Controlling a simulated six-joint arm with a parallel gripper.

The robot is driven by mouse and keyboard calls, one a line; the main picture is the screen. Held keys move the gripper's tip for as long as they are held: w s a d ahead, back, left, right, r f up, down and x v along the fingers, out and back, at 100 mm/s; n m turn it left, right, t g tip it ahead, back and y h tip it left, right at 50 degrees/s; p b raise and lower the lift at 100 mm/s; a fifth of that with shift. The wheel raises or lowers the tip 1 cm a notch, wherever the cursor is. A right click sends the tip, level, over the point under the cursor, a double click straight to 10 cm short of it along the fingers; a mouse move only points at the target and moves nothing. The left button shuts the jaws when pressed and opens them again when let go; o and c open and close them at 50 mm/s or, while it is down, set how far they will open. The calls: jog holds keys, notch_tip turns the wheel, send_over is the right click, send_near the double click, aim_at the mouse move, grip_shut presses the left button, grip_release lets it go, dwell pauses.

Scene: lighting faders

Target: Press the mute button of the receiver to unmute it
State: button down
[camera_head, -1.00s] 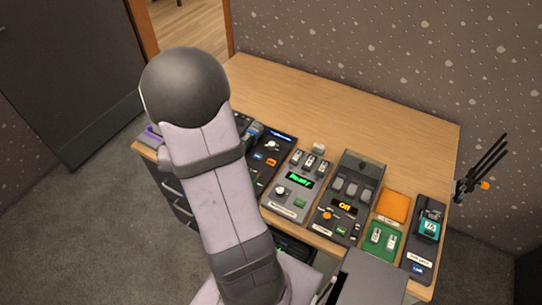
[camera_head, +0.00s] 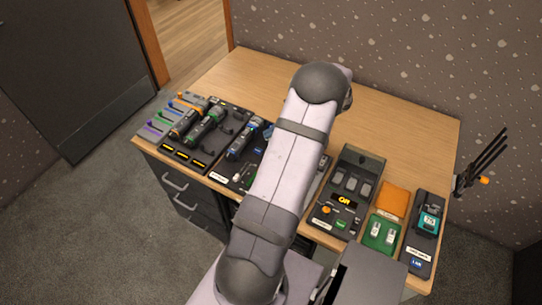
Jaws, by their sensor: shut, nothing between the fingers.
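I cannot tell from the labels which unit is the receiver, and no mute button is readable. A dark unit (camera_head: 345,182) with an amber display reading "Off" or similar stands right of my arm. It has several grey keys at its back and an orange button (camera_head: 327,210) and a green button (camera_head: 341,224) at its front. A grey unit (camera_head: 319,176) is mostly hidden behind my arm, with only a strip of its right edge showing. A dark unit with a blue-banded microphone (camera_head: 243,142) lies left of my arm and is partly covered. My gripper is hidden behind my arm.
A dark rack (camera_head: 209,157) with microphones stands at the left of the wooden desk (camera_head: 400,125). At the right are an orange pad (camera_head: 393,198), a green switch box (camera_head: 380,233) and a dark unit with a teal screen (camera_head: 429,221). The back of the desk is clear.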

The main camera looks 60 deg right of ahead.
jog(key=shift+s+d, duration=0.35)
jog(key=shift+d, duration=0.05)
jog(key=shift+f, duration=0.1)
jog(key=shift+f+b, duration=3.15)
jog(key=shift+f, duration=1.15)
jog(key=shift+f, duration=0.1)
jog(key=shift+f+b, duration=0.35)
jog(key=shift+f, duration=0.35)
jog(key=shift+r, duration=0.15)
jog(key=shift+r+p, duration=0.3)
jog(key=shift+r, duration=0.35)
